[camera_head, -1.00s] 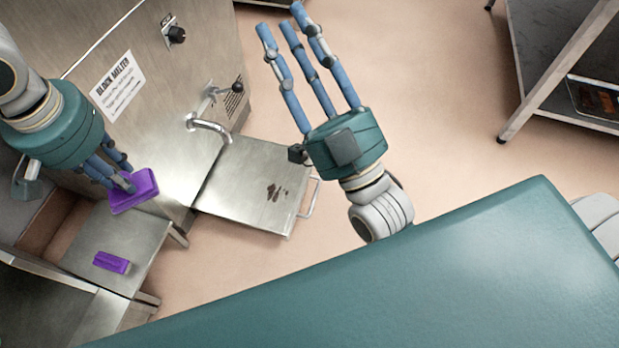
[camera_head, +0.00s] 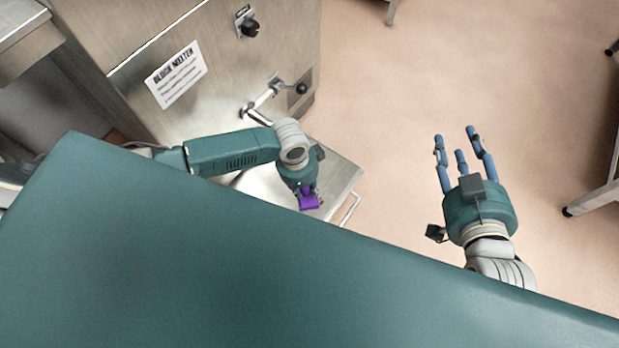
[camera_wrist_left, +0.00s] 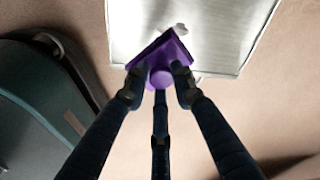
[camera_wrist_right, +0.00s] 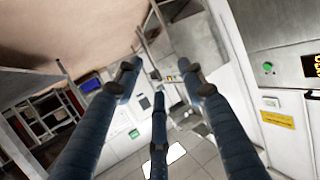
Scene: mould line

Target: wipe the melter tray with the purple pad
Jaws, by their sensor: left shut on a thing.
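The purple pad (camera_head: 309,202) is held in my left gripper (camera_head: 306,189), over the metal melter tray (camera_head: 343,176) below the spout. The left wrist view shows the three fingers shut on the pad (camera_wrist_left: 158,58), with the tray (camera_wrist_left: 225,40) beyond it. I cannot tell whether the pad touches the tray. The brown stain seen earlier on the tray does not show now; my arm and hand hide part of it. My right gripper (camera_head: 462,155) is open and empty, out to the right, fingers spread.
The block melter (camera_head: 190,75), with label, knob (camera_head: 249,25) and spout lever (camera_head: 290,88), stands behind the tray. The tray's wire handle (camera_head: 350,208) sticks out right. Open floor (camera_head: 400,110) lies to the right, with a metal stand (camera_head: 597,198) at the right edge.

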